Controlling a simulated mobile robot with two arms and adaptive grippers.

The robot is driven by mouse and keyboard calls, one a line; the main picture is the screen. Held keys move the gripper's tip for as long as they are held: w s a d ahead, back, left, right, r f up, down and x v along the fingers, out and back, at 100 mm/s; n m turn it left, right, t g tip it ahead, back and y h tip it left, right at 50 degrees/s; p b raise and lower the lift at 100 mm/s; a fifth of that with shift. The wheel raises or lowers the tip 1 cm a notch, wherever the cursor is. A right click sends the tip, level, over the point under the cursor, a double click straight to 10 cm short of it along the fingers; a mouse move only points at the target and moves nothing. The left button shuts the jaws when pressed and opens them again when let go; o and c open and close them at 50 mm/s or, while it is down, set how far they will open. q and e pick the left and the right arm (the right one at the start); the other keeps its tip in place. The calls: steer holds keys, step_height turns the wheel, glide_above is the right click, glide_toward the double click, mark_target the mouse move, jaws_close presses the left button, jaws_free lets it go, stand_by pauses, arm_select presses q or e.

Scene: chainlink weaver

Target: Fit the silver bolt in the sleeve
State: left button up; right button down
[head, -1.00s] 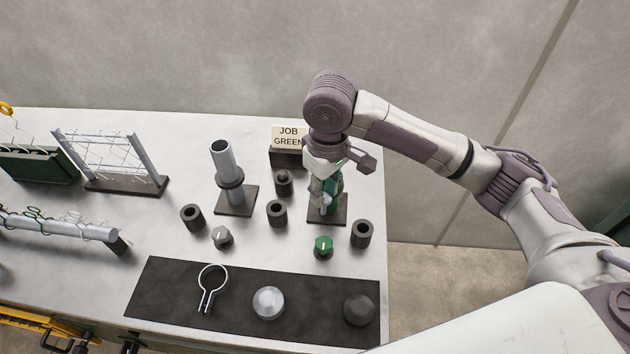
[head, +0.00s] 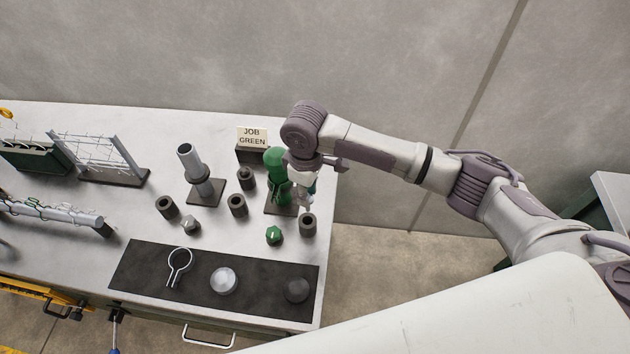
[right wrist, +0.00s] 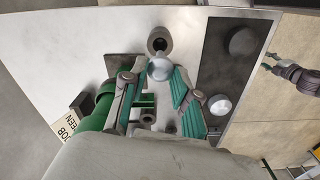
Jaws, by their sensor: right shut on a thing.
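My right gripper (head: 304,192) is shut on the silver bolt, a round, pale silver piece (right wrist: 160,68) between its fingertips in the right wrist view. It hangs just right of the green post, above the table. Its lower part is hard to make out. A dark hollow sleeve (head: 308,230) stands upright at the table's right edge, just in front of and below the gripper. In the right wrist view the sleeve (right wrist: 159,33) is close beyond the bolt, its opening uncovered. The bolt appears apart from it.
The green post (head: 274,160) stands close left of my gripper. More dark sleeves (head: 238,206), a green knob-like piece (head: 274,236) and a silver one (head: 188,226) stand nearby. A dark mat (head: 140,270) lies in front. A silver post (head: 190,160) stands further left.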

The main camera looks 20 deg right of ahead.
steer(key=shift+d, duration=0.1)
steer(key=shift+f, duration=0.15)
steer(key=shift+w+a+f, duration=0.1)
steer(key=shift+a+f, duration=0.25)
steer(key=shift+f, duration=0.5)
step_height(320, 180, down, 6)
steer(key=b, duration=0.7)
steer(key=shift+d+r, duration=0.1)
steer(key=shift+r, duration=0.05)
steer(key=shift+f+b, duration=0.5)
steer(key=shift+f, duration=0.65)
arm_select(q)
step_height(320, 180, down, 8)
steer(key=shift+a+r, duration=0.2)
